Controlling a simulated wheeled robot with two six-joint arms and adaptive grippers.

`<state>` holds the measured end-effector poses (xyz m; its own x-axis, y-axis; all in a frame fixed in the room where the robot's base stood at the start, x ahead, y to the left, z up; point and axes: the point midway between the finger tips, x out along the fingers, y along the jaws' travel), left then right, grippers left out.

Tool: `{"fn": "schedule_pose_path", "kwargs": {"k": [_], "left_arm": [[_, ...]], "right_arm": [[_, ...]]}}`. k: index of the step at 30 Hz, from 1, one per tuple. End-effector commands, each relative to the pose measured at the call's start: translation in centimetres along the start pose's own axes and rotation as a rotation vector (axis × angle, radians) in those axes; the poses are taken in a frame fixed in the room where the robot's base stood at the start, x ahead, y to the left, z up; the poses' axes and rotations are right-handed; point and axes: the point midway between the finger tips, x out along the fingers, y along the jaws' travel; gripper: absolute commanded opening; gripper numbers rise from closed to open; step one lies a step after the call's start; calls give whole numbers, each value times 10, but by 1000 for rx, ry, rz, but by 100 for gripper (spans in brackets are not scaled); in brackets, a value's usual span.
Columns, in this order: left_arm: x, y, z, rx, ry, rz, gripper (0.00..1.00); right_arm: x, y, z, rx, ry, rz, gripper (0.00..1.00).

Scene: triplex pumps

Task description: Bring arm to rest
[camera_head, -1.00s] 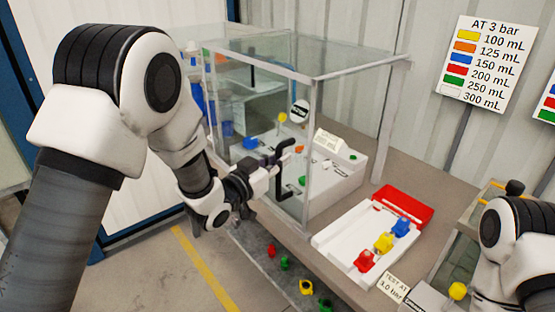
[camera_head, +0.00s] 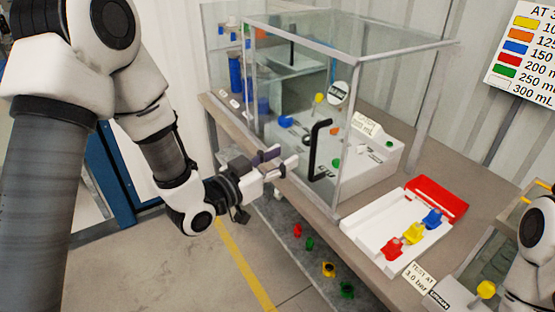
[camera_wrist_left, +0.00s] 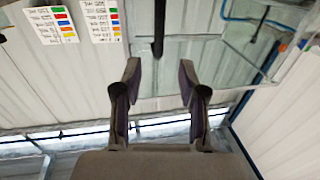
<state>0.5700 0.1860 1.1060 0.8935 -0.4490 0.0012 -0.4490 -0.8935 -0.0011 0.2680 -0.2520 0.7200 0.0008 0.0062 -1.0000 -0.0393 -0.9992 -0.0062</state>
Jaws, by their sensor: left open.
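My left gripper (camera_head: 279,163) is open and empty in the head view. It is in front of the glass enclosure (camera_head: 345,150), near its black door handle (camera_head: 319,148), and looks apart from it. In the left wrist view my left gripper (camera_wrist_left: 158,80) shows two spread fingers with nothing between them. The dark handle (camera_wrist_left: 159,25) hangs beyond the fingertips there. My right gripper is not visible; only part of my right arm shows at the right edge of the head view.
A white tray (camera_head: 372,222) with red, yellow and blue parts and a red bin stands right of the enclosure on the bench. Several small coloured parts lie below the bench front. A colour chart (camera_head: 525,62) hangs at the right. The floor in front is clear.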

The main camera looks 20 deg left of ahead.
Motion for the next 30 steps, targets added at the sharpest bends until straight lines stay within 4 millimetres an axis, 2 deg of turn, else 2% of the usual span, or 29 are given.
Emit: {"fn": "schedule_pose_path", "kwargs": {"k": [4, 15, 17, 18, 20, 23, 24, 26, 27, 29, 30], "left_arm": [[-10, 1, 0, 0, 2, 2, 41], [-9, 1, 0, 0, 0, 2, 41], [-10, 1, 7, -6, -12, 2, 41], [-11, 2, 17, -13, -30, 3, 41], [-13, 6, 43, -32, -80, 8, 41], [-27, 19, 112, -81, -221, 15, 41], [-38, 24, 146, -103, -301, 5, 41], [-59, 31, 196, -135, -441, -19, 41], [-76, 36, 228, -156, -540, -39, 41], [-106, 44, 273, -188, -696, -71, 41], [-130, 50, 301, -210, -805, -95, 41]], "right_arm": [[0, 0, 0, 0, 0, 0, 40], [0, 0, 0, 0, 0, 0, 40], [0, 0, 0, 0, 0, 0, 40], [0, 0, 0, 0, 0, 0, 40], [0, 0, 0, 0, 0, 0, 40], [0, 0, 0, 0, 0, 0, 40], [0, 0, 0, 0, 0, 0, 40], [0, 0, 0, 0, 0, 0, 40], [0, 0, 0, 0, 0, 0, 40], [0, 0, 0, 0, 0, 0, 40], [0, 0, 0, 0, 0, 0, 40]]}}
